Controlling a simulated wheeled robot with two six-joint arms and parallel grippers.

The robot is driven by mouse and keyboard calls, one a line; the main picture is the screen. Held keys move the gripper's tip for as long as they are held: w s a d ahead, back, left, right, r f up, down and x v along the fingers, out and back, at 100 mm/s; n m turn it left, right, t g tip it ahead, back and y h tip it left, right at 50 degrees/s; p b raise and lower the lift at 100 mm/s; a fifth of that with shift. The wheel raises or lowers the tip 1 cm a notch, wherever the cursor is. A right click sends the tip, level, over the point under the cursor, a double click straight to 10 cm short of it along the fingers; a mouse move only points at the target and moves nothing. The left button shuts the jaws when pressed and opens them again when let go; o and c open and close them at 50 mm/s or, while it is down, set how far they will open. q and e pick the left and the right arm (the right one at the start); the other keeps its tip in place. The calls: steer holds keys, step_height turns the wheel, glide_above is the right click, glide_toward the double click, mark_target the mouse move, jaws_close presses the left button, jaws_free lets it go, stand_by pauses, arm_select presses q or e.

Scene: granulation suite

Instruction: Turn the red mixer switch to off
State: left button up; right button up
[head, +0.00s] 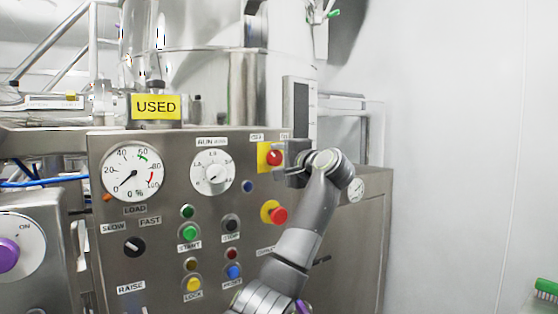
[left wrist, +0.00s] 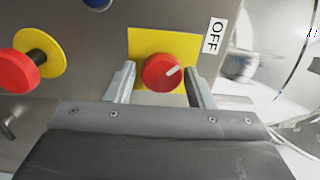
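The red mixer switch (head: 274,157) is a round knob on a yellow plate, high on the right of the steel panel. It also shows in the left wrist view (left wrist: 160,74). Its white mark points to the upper right there, roughly toward the OFF label (left wrist: 214,36). My left gripper (head: 287,170) is at the switch in the head view. In the left wrist view my left gripper (left wrist: 161,86) is open, with one finger on each side of the knob and slim gaps showing. Whether the fingertips reach past its face is unclear. My right gripper is not in view.
A red mushroom button (head: 278,215) on a yellow ring sits below the switch. The panel (head: 150,235) also carries a round gauge (head: 132,172), a white dial (head: 212,172) and several small buttons. A yellow USED sign (head: 156,107) stands above. Bare wall lies at the right.

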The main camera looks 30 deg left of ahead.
arm_select(q)
steer(key=shift+o, duration=1.1)
steer(key=shift+d, duration=0.15)
steer(key=b+v, duration=0.3)
steer(key=v, duration=1.4)
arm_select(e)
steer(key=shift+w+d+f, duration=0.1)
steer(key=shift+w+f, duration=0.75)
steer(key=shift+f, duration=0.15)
arm_select(q)
steer(key=shift+s, duration=0.1)
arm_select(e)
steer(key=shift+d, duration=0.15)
